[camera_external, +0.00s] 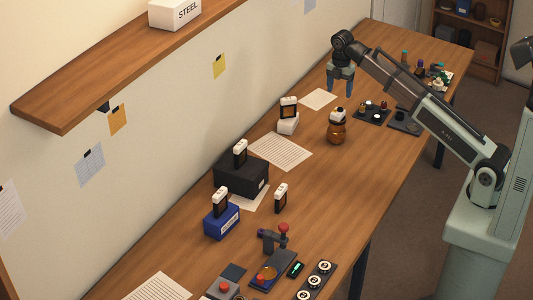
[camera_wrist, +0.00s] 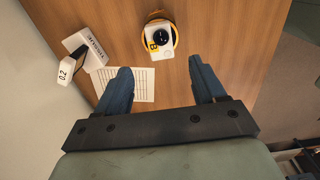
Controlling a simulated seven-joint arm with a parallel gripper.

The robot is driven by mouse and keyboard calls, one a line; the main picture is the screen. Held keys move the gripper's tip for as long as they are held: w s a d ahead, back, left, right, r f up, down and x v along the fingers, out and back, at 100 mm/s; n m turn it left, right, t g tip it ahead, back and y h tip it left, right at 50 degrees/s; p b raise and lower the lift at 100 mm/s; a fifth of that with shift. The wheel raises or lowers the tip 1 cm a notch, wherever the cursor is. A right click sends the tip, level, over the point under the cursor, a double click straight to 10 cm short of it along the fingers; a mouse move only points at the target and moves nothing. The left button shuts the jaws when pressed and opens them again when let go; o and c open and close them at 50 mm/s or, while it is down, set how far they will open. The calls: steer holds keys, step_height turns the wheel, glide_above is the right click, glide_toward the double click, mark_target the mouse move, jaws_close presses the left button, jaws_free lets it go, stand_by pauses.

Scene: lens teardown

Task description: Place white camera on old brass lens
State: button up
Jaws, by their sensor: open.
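A small white block with a black round lens and a yellow "B" label, which looks like the white camera (camera_wrist: 159,42), shows ahead of my fingers in the wrist view. It appears to rest on a round amber-brown body, likely the old brass lens (camera_external: 336,132), with the white top (camera_external: 337,114) also showing in the external view. In the wrist view only an orange-yellow rim (camera_wrist: 157,17) of that body shows around the block. My gripper (camera_external: 340,92) is open and empty above the far part of the table. Its two fingers (camera_wrist: 160,68) are wide apart, clear of the block.
A white box (camera_external: 288,126) holding a dark, white-topped piece stands left of the amber body. A black box (camera_external: 229,178) and a blue box (camera_external: 213,225) hold similar pieces. Dark trays (camera_external: 371,118) lie to the right. A shelf (camera_external: 130,62) juts from the wall.

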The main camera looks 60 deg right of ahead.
steer(key=shift+r, duration=1.6)
